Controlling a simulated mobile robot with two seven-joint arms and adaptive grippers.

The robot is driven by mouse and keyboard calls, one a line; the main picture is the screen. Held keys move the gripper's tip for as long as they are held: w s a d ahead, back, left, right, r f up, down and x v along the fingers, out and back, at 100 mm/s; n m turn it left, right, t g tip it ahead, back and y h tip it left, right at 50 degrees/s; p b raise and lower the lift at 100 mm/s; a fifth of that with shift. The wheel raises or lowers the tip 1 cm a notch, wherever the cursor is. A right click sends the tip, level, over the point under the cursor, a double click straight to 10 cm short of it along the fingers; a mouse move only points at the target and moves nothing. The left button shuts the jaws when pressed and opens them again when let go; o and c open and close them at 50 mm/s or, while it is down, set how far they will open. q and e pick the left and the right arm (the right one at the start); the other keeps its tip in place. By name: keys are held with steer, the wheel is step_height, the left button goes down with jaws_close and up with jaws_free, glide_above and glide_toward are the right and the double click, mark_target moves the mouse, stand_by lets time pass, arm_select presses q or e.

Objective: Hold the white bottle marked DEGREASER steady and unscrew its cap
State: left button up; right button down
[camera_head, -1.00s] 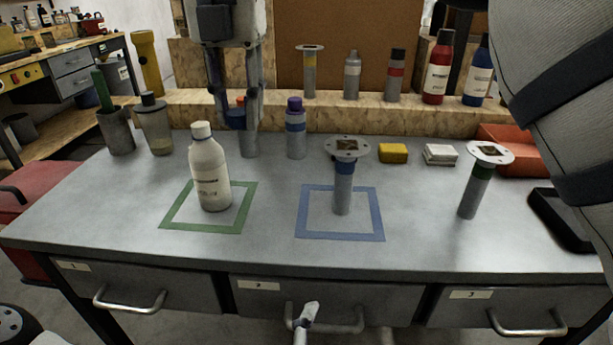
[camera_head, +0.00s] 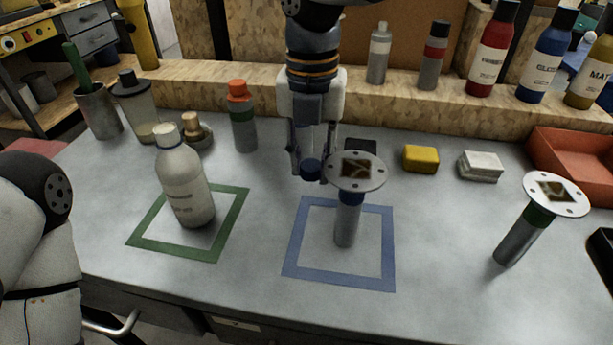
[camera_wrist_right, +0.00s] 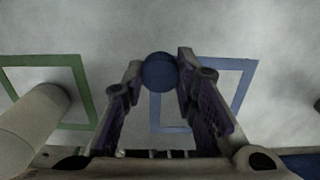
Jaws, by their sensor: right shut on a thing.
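The white bottle (camera_head: 184,185) stands upright inside the green square outline, its pale cap (camera_head: 166,134) on top. Its label lettering is too blurred to read. A pale bottle also shows at the left of the right wrist view (camera_wrist_right: 32,118). My right gripper (camera_head: 309,172) is to the right of the bottle, apart from it, near the back edge of the blue square. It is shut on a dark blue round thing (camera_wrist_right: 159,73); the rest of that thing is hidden. My left arm comes in at the left edge, but its gripper is out of view.
A flanged post (camera_head: 348,221) stands in the blue square, close to my right gripper. Another flanged post (camera_head: 520,238) is at the right. An orange-capped bottle (camera_head: 243,125) and a grey cup (camera_head: 98,112) stand behind. A yellow block (camera_head: 421,159) lies at the back.

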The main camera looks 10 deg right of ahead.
mark_target(311, 194)
steer(key=shift+f, duration=2.35)
steer(key=c, duration=1.3)
jaws_free()
steer(key=shift+r, duration=0.1)
